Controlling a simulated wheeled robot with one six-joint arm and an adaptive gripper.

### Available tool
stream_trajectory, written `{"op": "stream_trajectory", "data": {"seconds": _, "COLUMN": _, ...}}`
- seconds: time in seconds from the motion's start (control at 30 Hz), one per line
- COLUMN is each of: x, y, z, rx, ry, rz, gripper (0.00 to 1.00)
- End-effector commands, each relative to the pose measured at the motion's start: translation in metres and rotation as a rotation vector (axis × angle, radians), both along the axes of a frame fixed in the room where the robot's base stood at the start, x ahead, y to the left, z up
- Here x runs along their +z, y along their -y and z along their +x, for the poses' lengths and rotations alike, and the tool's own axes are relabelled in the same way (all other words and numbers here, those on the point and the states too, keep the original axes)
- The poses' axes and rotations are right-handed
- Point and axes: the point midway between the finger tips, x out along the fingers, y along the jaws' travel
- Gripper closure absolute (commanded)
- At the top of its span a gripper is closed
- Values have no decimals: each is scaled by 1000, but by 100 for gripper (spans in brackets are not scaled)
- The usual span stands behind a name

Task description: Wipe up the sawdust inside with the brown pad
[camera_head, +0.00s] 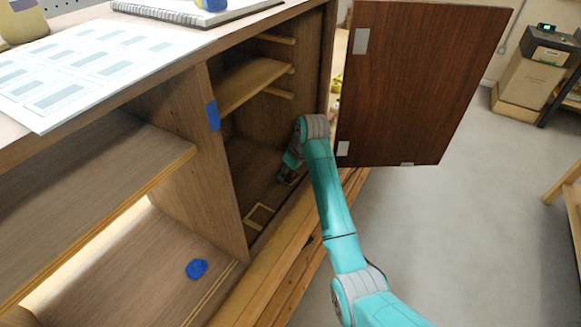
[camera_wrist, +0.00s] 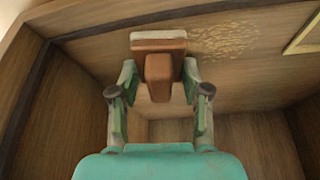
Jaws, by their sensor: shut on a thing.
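My gripper (camera_wrist: 158,85) is shut on the brown pad (camera_wrist: 158,45), holding its block-shaped grip between the two fingers. The pad has a paler layer along its far edge and is at or close to the wooden surface inside the cabinet; contact is unclear. Sawdust (camera_wrist: 222,40) lies as a patch of tan flecks just right of the pad in the wrist view. In the head view my gripper (camera_head: 286,178) is low inside the open right compartment (camera_head: 240,165), and the pad is too small or hidden to make out there.
The cabinet door (camera_head: 420,80) stands open to the right of my arm. A pale square frame (camera_head: 259,216) lies on the compartment floor near the front. A shelf (camera_head: 250,85) is above. A blue lump (camera_head: 197,269) lies in the left compartment.

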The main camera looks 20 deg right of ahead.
Motion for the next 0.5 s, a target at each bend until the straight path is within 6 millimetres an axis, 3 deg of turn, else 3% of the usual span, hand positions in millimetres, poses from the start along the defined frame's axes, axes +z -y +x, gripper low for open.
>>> {"op": "stream_trajectory", "data": {"seconds": 0.5, "x": -3, "y": -18, "z": -14, "rx": 2, "ry": -3, "rz": 0, "gripper": 100}}
